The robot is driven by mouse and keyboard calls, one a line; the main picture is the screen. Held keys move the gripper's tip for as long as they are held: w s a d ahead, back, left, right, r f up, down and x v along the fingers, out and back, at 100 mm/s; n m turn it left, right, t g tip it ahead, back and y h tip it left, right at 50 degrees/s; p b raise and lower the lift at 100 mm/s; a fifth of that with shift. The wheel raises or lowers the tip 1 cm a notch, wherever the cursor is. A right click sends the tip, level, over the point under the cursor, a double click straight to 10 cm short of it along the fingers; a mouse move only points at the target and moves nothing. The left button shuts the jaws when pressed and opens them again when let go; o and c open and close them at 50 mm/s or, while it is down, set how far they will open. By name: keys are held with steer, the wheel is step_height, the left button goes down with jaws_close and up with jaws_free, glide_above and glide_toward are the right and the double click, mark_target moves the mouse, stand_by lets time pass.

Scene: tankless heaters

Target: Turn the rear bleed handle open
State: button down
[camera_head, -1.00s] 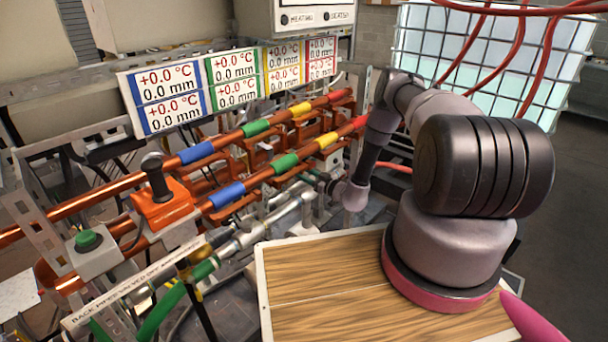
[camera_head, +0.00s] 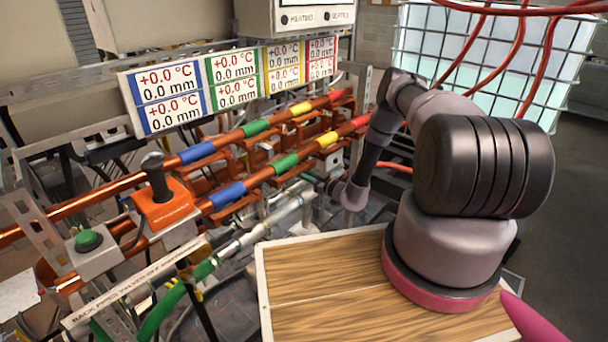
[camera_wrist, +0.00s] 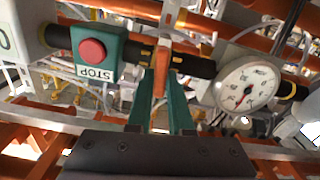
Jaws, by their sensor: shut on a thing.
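In the wrist view, my gripper (camera_wrist: 161,88) has its two green fingers shut on a narrow orange handle (camera_wrist: 161,60). I take it for the rear bleed handle. It stands across a dark pipe (camera_wrist: 196,66), between a red stop button (camera_wrist: 92,51) and a round white gauge (camera_wrist: 246,84). The fingers cover part of the handle, so its exact turn angle is hard to tell. In the head view, my arm reaches down behind the copper pipes, and the fingers and the handle are hidden there.
Two copper pipes with coloured bands (camera_head: 230,192) run across the head view. An orange box with a black lever (camera_head: 158,190) and a green button box (camera_head: 88,240) stand at left. A white pipe (camera_head: 265,222) lies low near the wooden board (camera_head: 300,295).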

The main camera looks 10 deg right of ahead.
steer(key=shift+s+a+f+n, duration=0.1)
steer(key=shift+n, duration=2.45)
steer(key=shift+s+f+n, duration=0.1)
steer(key=shift+f+n, duration=0.05)
steer(key=shift+n, duration=2.35)
steer(key=shift+a+f+n, duration=0.1)
steer(key=shift+n, duration=2.45)
steer(key=c, duration=0.8)
jaws_free()
steer(key=shift+d, duration=0.1)
